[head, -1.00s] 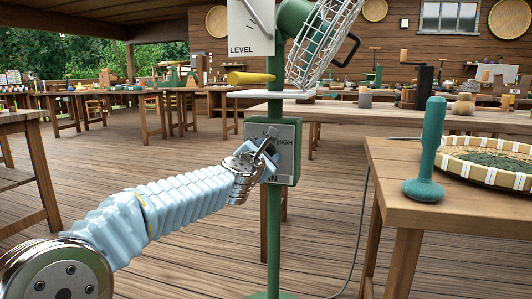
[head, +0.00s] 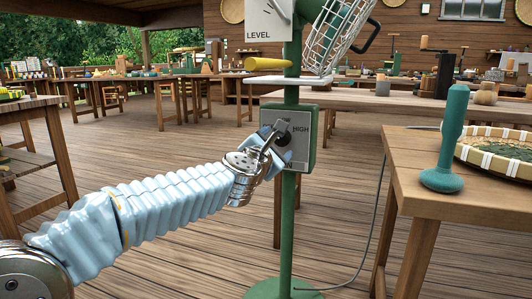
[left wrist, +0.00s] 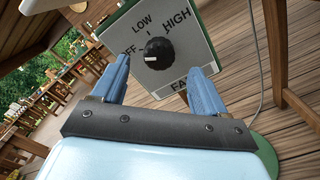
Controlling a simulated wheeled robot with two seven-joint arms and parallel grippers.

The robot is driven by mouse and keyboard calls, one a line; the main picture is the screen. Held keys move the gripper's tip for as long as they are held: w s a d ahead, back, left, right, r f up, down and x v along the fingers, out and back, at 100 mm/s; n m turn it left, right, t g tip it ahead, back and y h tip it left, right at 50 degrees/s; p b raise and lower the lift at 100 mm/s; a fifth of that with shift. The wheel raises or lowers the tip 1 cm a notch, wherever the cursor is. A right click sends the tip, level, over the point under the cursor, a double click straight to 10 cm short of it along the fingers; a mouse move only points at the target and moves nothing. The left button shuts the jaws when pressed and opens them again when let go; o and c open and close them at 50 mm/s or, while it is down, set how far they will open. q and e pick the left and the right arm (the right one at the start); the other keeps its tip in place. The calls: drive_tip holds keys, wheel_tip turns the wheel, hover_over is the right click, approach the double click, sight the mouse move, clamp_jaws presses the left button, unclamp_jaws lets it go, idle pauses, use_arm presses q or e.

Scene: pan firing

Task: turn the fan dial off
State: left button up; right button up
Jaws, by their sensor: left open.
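The fan control box (head: 303,160) is green with a grey face, fixed on a green post. Its black round dial (left wrist: 157,53) shows clearly in the left wrist view, with OFF, LOW and HIGH printed around it and a pale mark on its lower left side. In the head view the dial is largely hidden by my fingers. My left gripper (left wrist: 159,64) is open, its blue fingers on either side of the dial; contact is not visible. It also shows in front of the panel in the head view (head: 275,145). My right gripper is not in view.
Above the box are a white shelf (head: 288,81), a yellow cylinder (head: 268,63) and a white LEVEL panel (head: 266,20). A wooden table (head: 425,200) at the right holds a green pestle-shaped tool (head: 447,150) and a woven tray (head: 500,160). A cable (head: 377,220) runs to the post's base.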

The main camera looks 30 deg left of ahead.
use_arm(q)
drive_tip(key=v, duration=0.7)
drive_tip(key=shift+s+p, duration=0.35)
drive_tip(key=shift+f, duration=0.1)
